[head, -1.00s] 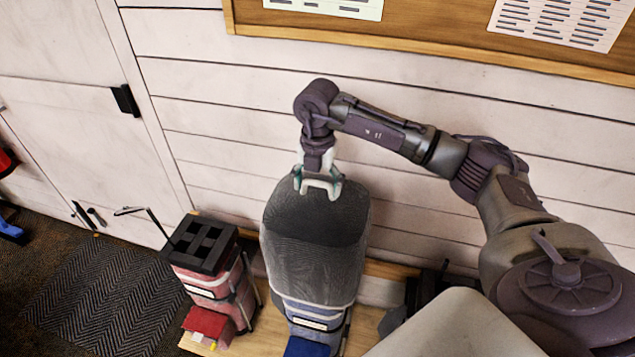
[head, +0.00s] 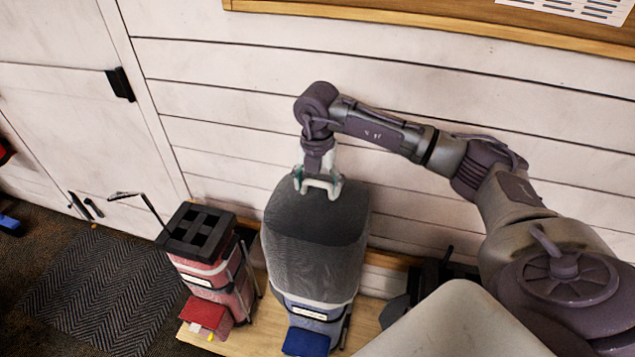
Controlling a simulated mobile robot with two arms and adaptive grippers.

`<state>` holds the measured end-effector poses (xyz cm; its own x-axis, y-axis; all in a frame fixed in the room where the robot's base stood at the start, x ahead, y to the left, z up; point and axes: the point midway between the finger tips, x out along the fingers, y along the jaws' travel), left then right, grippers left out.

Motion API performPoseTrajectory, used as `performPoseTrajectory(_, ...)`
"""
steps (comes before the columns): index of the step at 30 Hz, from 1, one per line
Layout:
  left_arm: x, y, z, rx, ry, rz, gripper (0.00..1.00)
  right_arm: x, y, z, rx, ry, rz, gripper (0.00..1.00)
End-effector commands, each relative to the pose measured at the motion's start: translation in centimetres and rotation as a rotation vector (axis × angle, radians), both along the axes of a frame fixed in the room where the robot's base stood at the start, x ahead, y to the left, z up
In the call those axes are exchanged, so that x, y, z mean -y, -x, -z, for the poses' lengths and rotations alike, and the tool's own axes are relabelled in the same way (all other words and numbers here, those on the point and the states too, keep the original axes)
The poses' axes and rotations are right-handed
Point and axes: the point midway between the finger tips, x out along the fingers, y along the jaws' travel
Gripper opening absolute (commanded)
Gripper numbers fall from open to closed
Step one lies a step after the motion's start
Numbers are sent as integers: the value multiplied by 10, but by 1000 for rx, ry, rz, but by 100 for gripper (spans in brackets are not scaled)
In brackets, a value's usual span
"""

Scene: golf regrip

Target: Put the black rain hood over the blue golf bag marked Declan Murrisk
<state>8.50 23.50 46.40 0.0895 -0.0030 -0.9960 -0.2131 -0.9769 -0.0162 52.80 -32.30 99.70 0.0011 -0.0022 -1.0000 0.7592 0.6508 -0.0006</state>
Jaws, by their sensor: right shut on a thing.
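The black rain hood (head: 315,255) sits over the top of the blue golf bag (head: 305,343), its mesh sides hanging down around the upper part. The bag's lower blue part and a white name label (head: 309,312) show below the hood; the label is too small to read. My right gripper (head: 318,192) is shut on the hood's top at its back edge, near the wall. The bag's top is hidden under the hood. My left gripper is not in view.
A red golf bag (head: 212,283) with a black divided top (head: 197,232) and a club stands close on the left. Both bags stand on a wooden platform (head: 258,338) against the white plank wall (head: 420,130). Dark objects (head: 432,278) stand to the right.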

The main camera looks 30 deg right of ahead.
Motion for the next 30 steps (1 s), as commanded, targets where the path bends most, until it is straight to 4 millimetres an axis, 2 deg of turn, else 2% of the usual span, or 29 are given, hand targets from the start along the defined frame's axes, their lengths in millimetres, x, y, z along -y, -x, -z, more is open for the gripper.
performPoseTrajectory(28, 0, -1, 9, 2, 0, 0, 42, 0, 0, 11, 2, -1, 0, 11)
performPoseTrajectory(29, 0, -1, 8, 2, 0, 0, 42, 0, 0, 11, 2, -1, 0, 82)
performPoseTrajectory(30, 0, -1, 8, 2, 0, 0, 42, 0, -1, 11, 2, -1, 0, 89)
